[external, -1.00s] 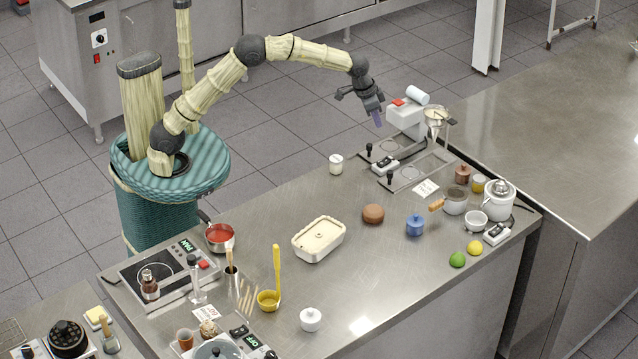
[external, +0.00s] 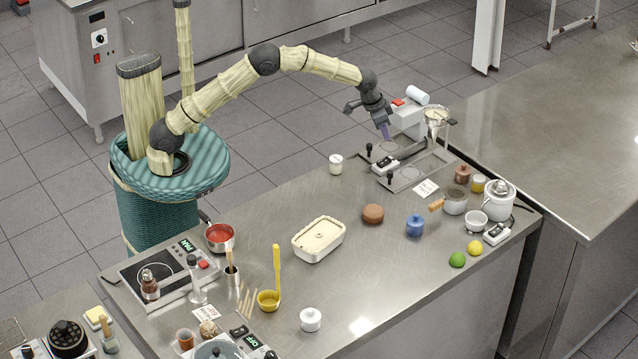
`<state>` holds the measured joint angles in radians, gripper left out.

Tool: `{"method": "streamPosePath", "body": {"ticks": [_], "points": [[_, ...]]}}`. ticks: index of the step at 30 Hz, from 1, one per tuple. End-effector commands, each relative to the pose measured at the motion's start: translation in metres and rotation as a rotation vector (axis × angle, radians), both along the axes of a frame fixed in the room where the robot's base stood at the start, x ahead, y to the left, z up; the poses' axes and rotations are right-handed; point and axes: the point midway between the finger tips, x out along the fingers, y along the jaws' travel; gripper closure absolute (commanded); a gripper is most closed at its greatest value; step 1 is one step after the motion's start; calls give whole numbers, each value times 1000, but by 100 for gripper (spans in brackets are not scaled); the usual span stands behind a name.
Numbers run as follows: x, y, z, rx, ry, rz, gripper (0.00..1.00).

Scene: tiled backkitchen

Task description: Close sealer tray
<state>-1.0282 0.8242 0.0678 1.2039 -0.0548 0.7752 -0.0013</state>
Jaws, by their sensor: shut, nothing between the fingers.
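The sealer is a white machine (external: 408,121) with a red top part and a white roll, at the far edge of the counter. Flat grey tray plates with black upright knobs lie in front of it; one knob (external: 369,149) is at the left and another (external: 389,179) is nearer the camera. The nearer tray plate (external: 408,178) extends out over the counter.
A small black-and-white switch box (external: 384,166) lies between the tray plates. A funnel on a stand (external: 436,118) is right of the sealer. A white jar (external: 336,164) stands to the left. A brown round item (external: 373,214) and a blue pot (external: 415,226) are nearer.

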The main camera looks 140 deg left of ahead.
Motion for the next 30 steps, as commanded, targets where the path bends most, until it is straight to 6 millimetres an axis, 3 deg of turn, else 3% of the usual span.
{"method": "streamPosePath", "body": {"ticks": [6, 19, 30], "points": [[4, 9, -31, -2, 2, 1, 100], [-11, -22, -29, -1, 0, 1, 100], [-14, -27, -30, 0, 0, 0, 100]]}}
